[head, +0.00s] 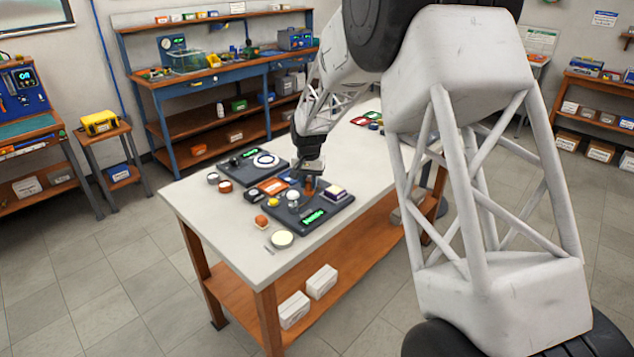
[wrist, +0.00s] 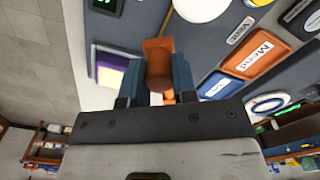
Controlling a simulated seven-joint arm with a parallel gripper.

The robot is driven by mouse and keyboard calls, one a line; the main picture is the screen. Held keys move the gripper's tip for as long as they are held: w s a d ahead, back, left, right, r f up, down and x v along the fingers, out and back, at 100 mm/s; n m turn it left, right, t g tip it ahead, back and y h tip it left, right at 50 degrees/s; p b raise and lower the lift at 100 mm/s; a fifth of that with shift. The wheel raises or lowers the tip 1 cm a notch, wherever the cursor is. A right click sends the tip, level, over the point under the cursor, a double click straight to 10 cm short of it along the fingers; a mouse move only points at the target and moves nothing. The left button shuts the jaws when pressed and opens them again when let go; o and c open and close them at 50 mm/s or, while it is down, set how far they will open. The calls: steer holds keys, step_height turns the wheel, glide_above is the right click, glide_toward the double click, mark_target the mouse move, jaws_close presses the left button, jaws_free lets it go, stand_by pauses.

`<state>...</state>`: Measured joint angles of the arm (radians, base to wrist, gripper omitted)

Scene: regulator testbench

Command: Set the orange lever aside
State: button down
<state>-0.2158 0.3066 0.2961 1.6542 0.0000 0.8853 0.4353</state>
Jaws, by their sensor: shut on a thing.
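The orange lever (wrist: 158,62) is between the two fingers of my gripper (wrist: 158,82) in the wrist view, and the fingers are shut on it. In the head view my gripper (head: 309,180) is low over the dark panel on the white table (head: 215,210). A small orange-brown piece of the lever (head: 309,186) shows just below the fingers there. I cannot tell whether the lever still touches the panel.
The dark panel (head: 328,212) carries a green display, a purple-and-white block (head: 335,192) and round knobs. A second panel (head: 245,162) with a white ring lies behind. A pale round dish (head: 282,239) lies near the front edge. The table's left corner is clear.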

steer(key=a+m, duration=0.1)
steer(key=w+a+m, duration=0.1)
steer(key=m, duration=0.1)
steer(key=shift+w+a+m, duration=0.1)
steer(key=shift+a+m, duration=0.2)
steer(key=shift+a, duration=0.1)
steer(key=shift+w+a+r+m, duration=0.1)
steer(key=shift+w+a+m, duration=0.35)
steer(key=shift+m, duration=0.3)
steer(key=shift+w+a+m, duration=0.3)
steer(key=shift+a+m, duration=0.15)
steer(key=shift+m, duration=0.3)
steer(key=c, duration=0.9)
jaws_free()
step_height(320, 180, up, 8)
